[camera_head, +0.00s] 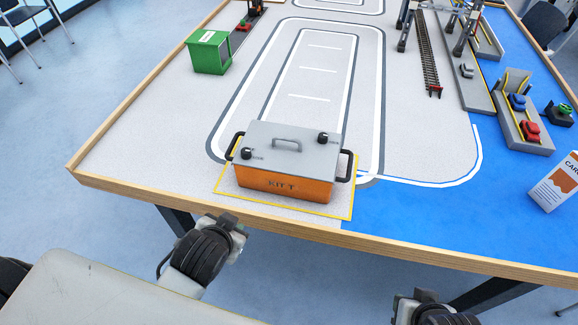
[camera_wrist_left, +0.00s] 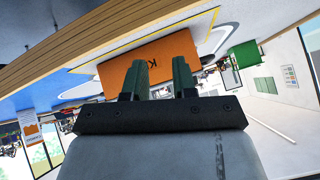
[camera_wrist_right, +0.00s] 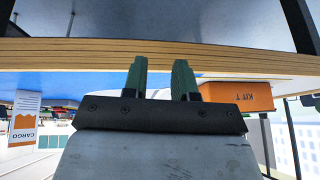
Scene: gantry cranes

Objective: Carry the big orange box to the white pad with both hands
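The big orange box (camera_head: 285,185) has a grey lid, a grey top handle (camera_head: 287,144) and dark side handles (camera_head: 234,147) (camera_head: 346,167). It stands upright inside a yellow-outlined square near the table's front edge. In the left wrist view the box (camera_wrist_left: 175,48) shows beyond my left gripper (camera_wrist_left: 158,75), whose green fingers are apart and empty. In the right wrist view the box (camera_wrist_right: 238,95) is off to the right of my right gripper (camera_wrist_right: 160,75), also open and empty. Both arms are below the table edge in the head view. I cannot single out a separate white pad.
The table has a raised wooden rim (camera_head: 200,209). A green open container (camera_head: 209,52) stands at the back left. A carton (camera_head: 560,183) stands on the blue area at right; cranes and rails (camera_head: 427,60) are behind.

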